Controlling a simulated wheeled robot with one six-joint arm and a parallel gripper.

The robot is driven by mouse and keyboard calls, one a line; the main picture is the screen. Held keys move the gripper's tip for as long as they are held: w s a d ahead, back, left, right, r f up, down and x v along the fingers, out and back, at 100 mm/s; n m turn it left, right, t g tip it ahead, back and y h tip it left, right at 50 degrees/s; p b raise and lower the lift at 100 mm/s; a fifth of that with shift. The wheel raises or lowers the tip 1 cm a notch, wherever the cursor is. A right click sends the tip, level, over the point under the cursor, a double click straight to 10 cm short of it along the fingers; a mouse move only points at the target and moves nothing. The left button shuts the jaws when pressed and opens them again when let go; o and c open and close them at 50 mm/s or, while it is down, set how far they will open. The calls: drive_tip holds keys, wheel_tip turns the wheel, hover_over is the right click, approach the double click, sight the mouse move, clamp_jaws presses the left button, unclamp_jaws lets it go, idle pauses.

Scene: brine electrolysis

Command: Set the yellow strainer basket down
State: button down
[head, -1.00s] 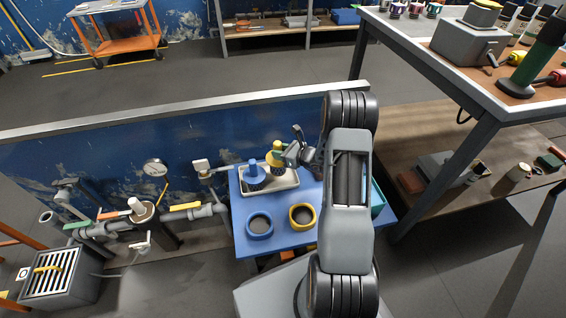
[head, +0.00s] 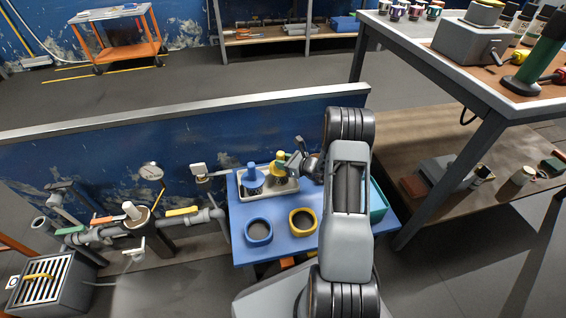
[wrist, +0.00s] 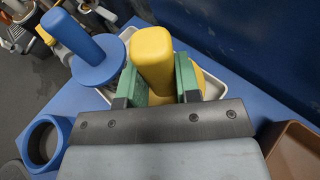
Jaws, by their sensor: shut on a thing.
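The yellow strainer basket (head: 280,160) is upright at the right part of the pale tray (head: 268,196) on the blue table. In the wrist view its yellow handle (wrist: 153,58) stands between the green fingers of my gripper (wrist: 155,82), which is shut on it. A yellow disc shows behind the fingers. My gripper also shows in the head view (head: 293,162), coming from the right. Its body hides the basket's lower part in the wrist view, so I cannot tell whether the basket touches the tray.
A blue strainer (head: 252,180) stands close on the left in the tray; it also shows in the wrist view (wrist: 88,50). A blue ring (head: 259,232) and a yellow ring (head: 303,222) are in front. A wall (head: 230,130) runs behind the table.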

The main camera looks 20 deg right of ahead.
drive_tip(key=shift+f, duration=0.2)
drive_tip(key=c, duration=0.8)
unclamp_jaws()
